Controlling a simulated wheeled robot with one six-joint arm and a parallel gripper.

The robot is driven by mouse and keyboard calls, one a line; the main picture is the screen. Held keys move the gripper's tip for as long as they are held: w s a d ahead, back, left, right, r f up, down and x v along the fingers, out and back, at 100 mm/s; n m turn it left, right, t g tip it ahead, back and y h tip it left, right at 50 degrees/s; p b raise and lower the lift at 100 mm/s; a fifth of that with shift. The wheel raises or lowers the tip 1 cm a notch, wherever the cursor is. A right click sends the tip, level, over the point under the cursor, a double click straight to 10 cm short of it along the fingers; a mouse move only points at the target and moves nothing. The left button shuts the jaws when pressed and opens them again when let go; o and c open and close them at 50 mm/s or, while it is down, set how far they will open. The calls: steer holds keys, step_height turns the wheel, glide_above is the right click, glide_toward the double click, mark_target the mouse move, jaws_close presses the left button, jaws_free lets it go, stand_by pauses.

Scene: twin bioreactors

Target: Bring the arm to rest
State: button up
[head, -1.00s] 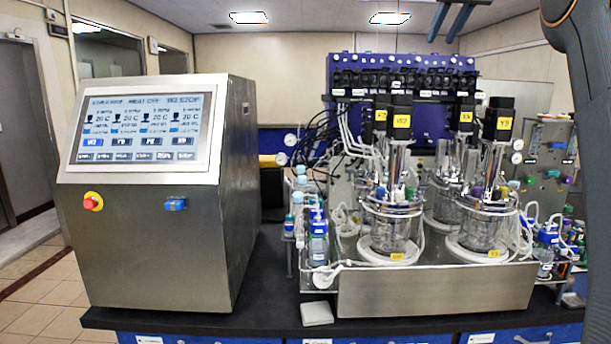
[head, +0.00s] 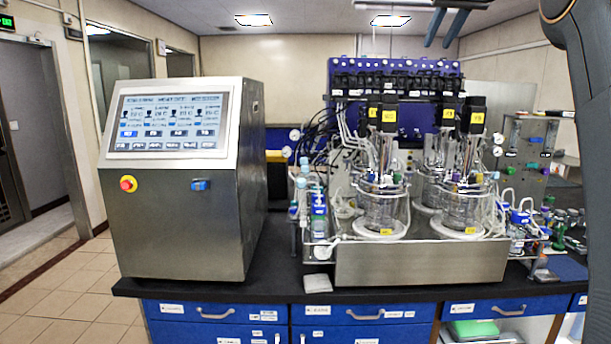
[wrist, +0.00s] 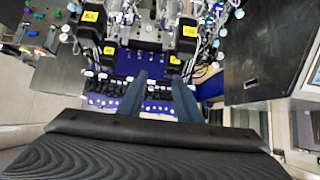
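My gripper (head: 440,42) hangs at the top of the head view, with its two blue-grey fingers apart and nothing between them. It also shows in the wrist view (wrist: 160,80), open and empty, with the upside-down bench scene beyond it. My arm fills the upper right edge of the head view; much of it is out of frame. The gripper touches nothing that I can see.
A black-topped bench (head: 290,285) with blue drawers (head: 215,311) stands ahead. It carries a steel control cabinet (head: 180,230) with a screen and the glass bioreactors (head: 382,205) in a steel tray (head: 420,265). Tiled floor (head: 75,275) is clear at left.

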steer(key=s+a+f+g+b, duration=0.1)
steer(key=s+a+f, duration=0.15)
steer(key=f, duration=0.95)
steer(key=s+a+f+g+b, duration=0.1)
steer(key=a+f+g+b, duration=0.15)
steer(key=f, duration=0.95)
steer(key=s+a+f+g+b, duration=0.1)
steer(key=s+a+f, duration=0.15)
steer(key=f, duration=1.05)
steer(key=s+a+f+g+b, duration=0.2)
steer(key=s+a+f, duration=0.1)
steer(key=s+f, duration=1.2)
steer(key=s+a+f+g+b, duration=0.2)
steer(key=s+a+f, duration=0.2)
steer(key=s+f, duration=1.1)
steer(key=shift+s+a+f, duration=0.2)
steer(key=shift+s+f, duration=0.05)
steer(key=shift+f, duration=0.3)
